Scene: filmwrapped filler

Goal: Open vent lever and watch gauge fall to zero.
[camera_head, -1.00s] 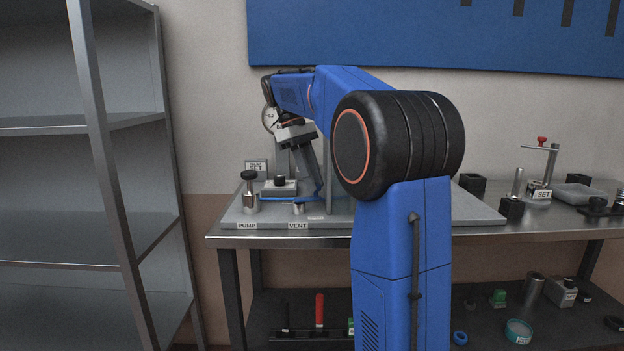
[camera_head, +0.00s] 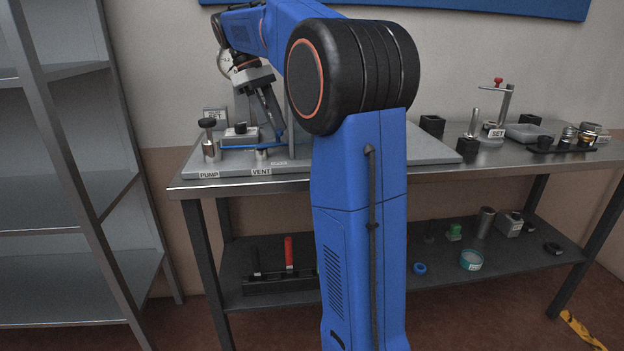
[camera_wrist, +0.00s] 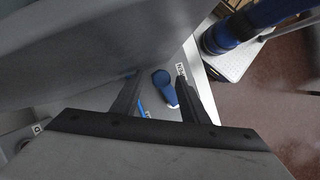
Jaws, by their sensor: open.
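The vent lever (camera_head: 250,147) is a thin blue bar above the VENT label (camera_head: 261,172) on the grey base plate at the bench's left end. My gripper (camera_head: 278,134) points down at the lever's right end, fingers open. In the wrist view, a rounded blue handle (camera_wrist: 163,84) shows between the two open fingertips (camera_wrist: 158,78); I cannot tell whether they touch it. The round, pale pressure gauge (camera_head: 224,62) is partly hidden behind my arm, and its reading is too small to tell.
The pump knob (camera_head: 208,124) stands left of the lever, by a PUMP label. A small block with a black knob (camera_head: 240,131) is behind the lever. A metal shelf rack (camera_head: 75,160) stands left. A SET stand (camera_head: 488,132) and small parts are on the bench's right.

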